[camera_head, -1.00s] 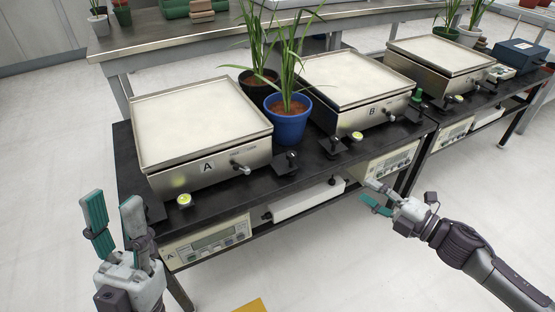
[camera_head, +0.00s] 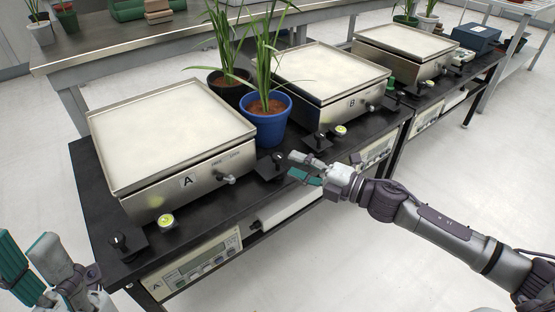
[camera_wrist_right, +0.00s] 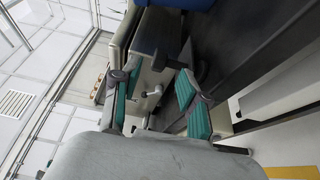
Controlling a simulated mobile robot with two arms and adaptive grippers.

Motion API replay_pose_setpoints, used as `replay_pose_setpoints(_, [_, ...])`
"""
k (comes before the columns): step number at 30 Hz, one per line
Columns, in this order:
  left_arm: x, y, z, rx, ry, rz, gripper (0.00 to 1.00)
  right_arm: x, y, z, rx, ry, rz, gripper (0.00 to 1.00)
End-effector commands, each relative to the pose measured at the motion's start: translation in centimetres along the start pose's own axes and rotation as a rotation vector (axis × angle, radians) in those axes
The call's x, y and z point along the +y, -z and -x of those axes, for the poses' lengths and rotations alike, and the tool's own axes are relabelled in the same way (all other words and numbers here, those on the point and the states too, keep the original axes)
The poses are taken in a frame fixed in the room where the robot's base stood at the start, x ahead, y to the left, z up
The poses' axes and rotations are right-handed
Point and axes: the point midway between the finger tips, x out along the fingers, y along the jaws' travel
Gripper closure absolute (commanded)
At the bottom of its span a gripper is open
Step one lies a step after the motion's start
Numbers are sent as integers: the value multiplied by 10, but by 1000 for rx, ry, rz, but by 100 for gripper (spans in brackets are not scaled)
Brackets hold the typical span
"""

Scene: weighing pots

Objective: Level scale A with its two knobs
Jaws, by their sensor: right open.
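Scale A (camera_head: 187,181) is a steel box with a pale top plate on the black table. Its left knob (camera_head: 120,242) stands on a black foot at the front left corner, and its right knob (camera_head: 272,163) at the front right. A round yellow-green bubble level (camera_head: 166,221) sits at the front edge; its bubble is too small to read. My right gripper (camera_head: 299,167) is open and empty, just right of the right knob. In the right wrist view a dark knob (camera_wrist_right: 170,60) shows beyond the open fingers (camera_wrist_right: 157,84). My left gripper (camera_head: 25,241) is open at the lower left.
A blue pot (camera_head: 266,125) and a dark pot with plants stand right of scale A. Scale B (camera_head: 352,103) is farther right, with its own knob (camera_head: 318,141) and level (camera_head: 340,130). A display unit (camera_head: 195,265) sits below the table edge. A silver lever (camera_head: 223,178) juts from scale A.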

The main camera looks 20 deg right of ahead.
Motion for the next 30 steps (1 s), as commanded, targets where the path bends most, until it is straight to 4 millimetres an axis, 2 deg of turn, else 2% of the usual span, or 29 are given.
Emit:
replay_pose_setpoints(3, [0, -1, 3, -1, 0, 0, 60, 1, 0, -21, 0, -4, 2, 56])
replay_pose_setpoints(9, [0, -2, 6, -1, 0, 0, 60, 0, 0, -46, 0, -2, 1, 56])
replay_pose_setpoints(15, [0, -2, 7, -1, 0, 1, 60, 0, 0, -57, 0, -1, 0, 56])
replay_pose_setpoints(23, [0, -2, 7, -2, 0, 1, 60, 0, 0, -58, 0, 0, 0, 56])
replay_pose_setpoints(26, [0, -2, 7, -2, 0, 1, 60, 0, 0, -58, 0, 0, 0, 70])
replay_pose_setpoints(30, [0, -2, 7, -2, 0, 0, 60, 0, 0, -58, 0, 0, 0, 93])
